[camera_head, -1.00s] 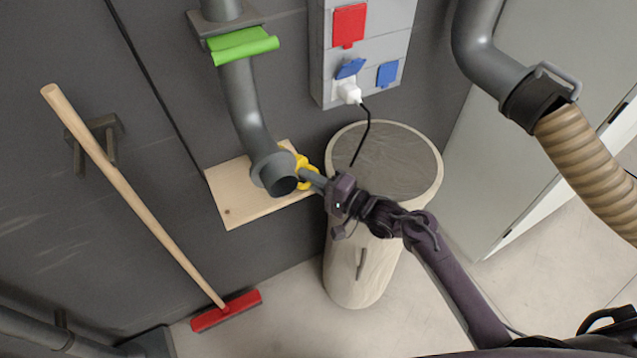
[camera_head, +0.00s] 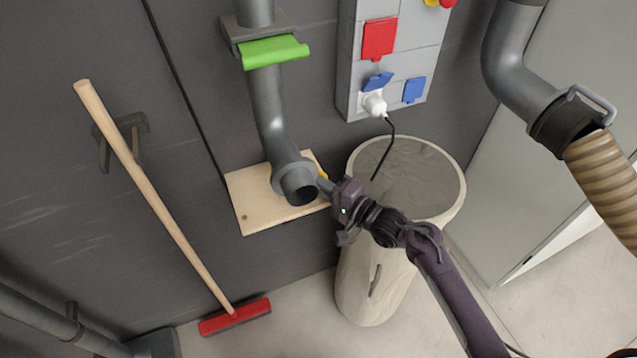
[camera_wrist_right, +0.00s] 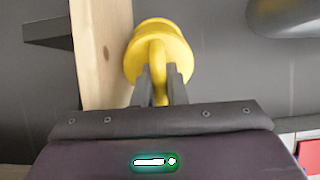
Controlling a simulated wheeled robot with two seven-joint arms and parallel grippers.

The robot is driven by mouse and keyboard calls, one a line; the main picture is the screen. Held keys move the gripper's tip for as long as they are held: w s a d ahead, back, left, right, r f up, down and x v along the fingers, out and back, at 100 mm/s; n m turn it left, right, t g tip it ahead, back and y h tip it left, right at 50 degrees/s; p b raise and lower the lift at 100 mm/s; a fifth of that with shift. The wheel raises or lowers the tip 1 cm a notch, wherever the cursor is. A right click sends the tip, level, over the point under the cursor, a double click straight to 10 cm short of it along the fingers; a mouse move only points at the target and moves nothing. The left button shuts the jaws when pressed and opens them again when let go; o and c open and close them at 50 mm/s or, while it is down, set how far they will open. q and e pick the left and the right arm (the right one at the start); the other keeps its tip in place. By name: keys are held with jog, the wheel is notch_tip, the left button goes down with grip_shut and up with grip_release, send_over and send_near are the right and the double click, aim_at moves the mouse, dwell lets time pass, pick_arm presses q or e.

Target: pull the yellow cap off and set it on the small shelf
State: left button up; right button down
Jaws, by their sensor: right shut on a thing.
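The yellow cap (camera_wrist_right: 158,42) is a round stepped disc with a grip bar. In the right wrist view my right gripper (camera_wrist_right: 161,85) is shut on that bar. In the head view only a sliver of the cap (camera_head: 322,173) shows behind the grey pipe's lower end and my right gripper (camera_head: 327,186). The pipe mouth (camera_head: 300,188) is open and dark. The small wooden shelf (camera_head: 255,212) is on the wall behind and below the mouth; it also shows beside the cap in the wrist view (camera_wrist_right: 103,50). I cannot tell whether cap and shelf touch. My left gripper is out of view.
A broom (camera_head: 160,205) leans at left. A ribbed hose (camera_head: 605,170) hangs at right.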

jog(key=shift+f, duration=0.35)
dwell(0.4)
jog(key=c, duration=1.4)
grip_release()
jog(key=shift+o, duration=0.4)
jog(key=shift+o, duration=0.8)
jog(key=p+v, duration=0.6)
jog(key=v, duration=0.6)
jog(key=shift+s, duration=0.1)
